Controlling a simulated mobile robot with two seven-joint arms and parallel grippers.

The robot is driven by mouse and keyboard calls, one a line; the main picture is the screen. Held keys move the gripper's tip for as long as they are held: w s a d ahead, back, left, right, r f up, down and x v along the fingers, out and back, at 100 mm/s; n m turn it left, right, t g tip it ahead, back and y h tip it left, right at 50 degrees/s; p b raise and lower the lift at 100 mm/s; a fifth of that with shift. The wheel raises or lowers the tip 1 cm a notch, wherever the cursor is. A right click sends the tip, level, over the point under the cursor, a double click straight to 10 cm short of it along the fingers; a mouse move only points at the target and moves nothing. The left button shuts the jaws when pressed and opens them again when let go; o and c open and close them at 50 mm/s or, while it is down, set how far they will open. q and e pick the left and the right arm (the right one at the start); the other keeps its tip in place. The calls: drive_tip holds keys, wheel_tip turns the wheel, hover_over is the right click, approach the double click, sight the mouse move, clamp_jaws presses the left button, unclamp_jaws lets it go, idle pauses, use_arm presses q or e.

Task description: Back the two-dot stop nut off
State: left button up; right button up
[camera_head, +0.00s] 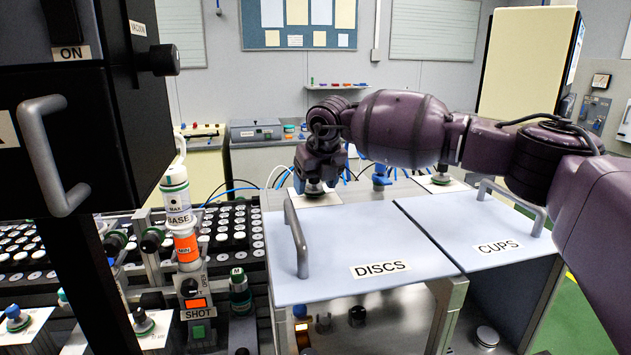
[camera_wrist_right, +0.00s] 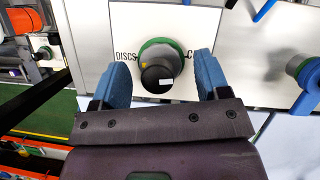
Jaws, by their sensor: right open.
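My right gripper (camera_head: 313,186) is over a white plate (camera_head: 299,200) behind the DISCS lid. In the right wrist view its two blue fingers (camera_wrist_right: 162,64) are open, one on each side of a round black-capped knob with a green ring (camera_wrist_right: 160,66). The knob stands on the white plate, which is lettered DISCS and a partly covered C. A gap shows between each finger and the black cap; I cannot tell whether either touches the green ring. No two-dot mark is readable, so I cannot tell which part is the two-dot stop nut. My left gripper is out of view.
The DISCS lid (camera_head: 345,243) and CUPS lid (camera_head: 487,232) have raised handles. A blue fitting (camera_head: 381,177) stands right of the gripper, and another green-ringed knob (camera_head: 441,178) farther right. A black cabinet (camera_head: 85,120) and a BASE/SHOT dispenser (camera_head: 186,246) stand at left.

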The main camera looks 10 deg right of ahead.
drive_tip(key=c, duration=0.9)
drive_tip(key=shift+c, duration=0.2)
drive_tip(key=n+y, duration=0.1)
drive_tip(key=n, duration=0.1)
drive_tip(key=n+b, duration=0.1)
drive_tip(key=n, duration=0.1)
drive_tip(key=shift+w+d+n+y, duration=0.1)
drive_tip(key=shift+d+n+y, duration=0.05)
drive_tip(key=shift+n+y, duration=0.2)
drive_tip(key=n+g+y+p, duration=0.1)
drive_tip(key=n+g, duration=0.1)
drive_tip(key=n, duration=0.2)
drive_tip(key=shift+w+d, duration=0.1)
drive_tip(key=n, duration=0.2)
drive_tip(key=n+g+y+p, duration=0.1)
drive_tip(key=n, duration=0.2)
drive_tip(key=shift+w+g, duration=0.15)
drive_tip(key=shift+g, duration=0.15)
drive_tip(key=n+g, duration=0.1)
drive_tip(key=n, duration=0.3)
drive_tip(key=shift+w+n+g, duration=0.15)
drive_tip(key=shift+n+g, duration=0.2)
drive_tip(key=shift+g, duration=0.05)
drive_tip(key=shift+h, duration=0.25)
